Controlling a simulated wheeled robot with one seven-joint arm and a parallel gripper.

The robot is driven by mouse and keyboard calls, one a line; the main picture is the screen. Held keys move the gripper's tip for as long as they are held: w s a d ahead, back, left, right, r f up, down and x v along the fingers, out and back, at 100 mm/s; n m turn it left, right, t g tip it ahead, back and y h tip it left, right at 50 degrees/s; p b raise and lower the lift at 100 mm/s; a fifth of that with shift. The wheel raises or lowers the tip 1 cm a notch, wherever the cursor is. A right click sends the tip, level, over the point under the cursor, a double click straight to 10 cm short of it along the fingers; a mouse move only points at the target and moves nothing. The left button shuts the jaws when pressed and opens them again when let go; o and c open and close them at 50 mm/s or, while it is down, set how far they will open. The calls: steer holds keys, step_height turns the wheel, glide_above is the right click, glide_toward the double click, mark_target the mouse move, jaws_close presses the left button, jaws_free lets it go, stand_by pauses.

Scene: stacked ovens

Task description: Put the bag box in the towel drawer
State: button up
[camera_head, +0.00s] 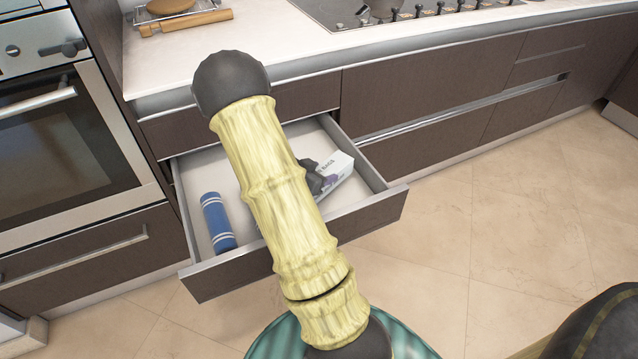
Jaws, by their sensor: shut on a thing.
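The towel drawer (255,256) stands pulled open below the white counter. A rolled blue towel with white stripes (216,222) lies at its left side. The bag box (338,170), white with dark lettering, is at the right part of the drawer opening, tilted in the picture. My gripper (318,180) is dark, mostly hidden behind my arm, and shut on the left part of the box. I cannot tell whether the box touches the drawer floor.
An oven (65,150) stands at the left. A wooden rolling pin (185,22) and a board lie on the counter (290,45), with a gas hob (400,12) further right. Closed dark drawers (430,85) continue to the right. The tiled floor (500,220) at the right is clear.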

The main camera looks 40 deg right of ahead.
steer(key=shift+f+b, duration=0.7)
steer(key=shift+f, duration=1.1)
steer(key=shift+f, duration=0.15)
steer(key=o, duration=1.4)
steer(key=shift+r, duration=0.2)
steer(key=p+v, duration=0.3)
steer(key=v, duration=0.9)
